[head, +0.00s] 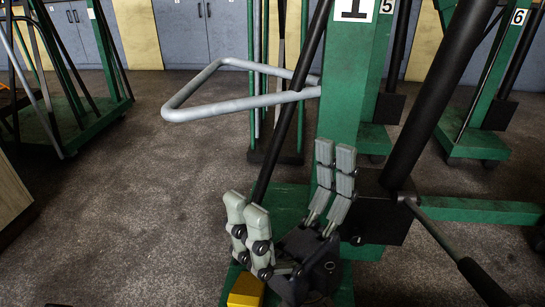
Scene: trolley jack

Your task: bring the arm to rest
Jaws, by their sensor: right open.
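My right gripper (288,180) is in the lower middle of the head view. Its grey fingers stand wide apart and point up, with nothing between them that it grips. It is in front of the green base of the trolley jack marked 1 (342,80). The jack has a thick black cylinder (437,90) leaning up to the right, a black block at its foot and a thin lever with a black grip (485,283) at lower right. A grey bent-tube handle (215,115) reaches left from the jack. My left gripper is out of view.
A yellow block (245,291) shows at the bottom beside my gripper. Other green jacks stand behind at right, one marked 6 (519,17). A green rack (75,127) stands at left. Grey cabinets (205,35) line the back. The floor (130,200) at left centre is clear.

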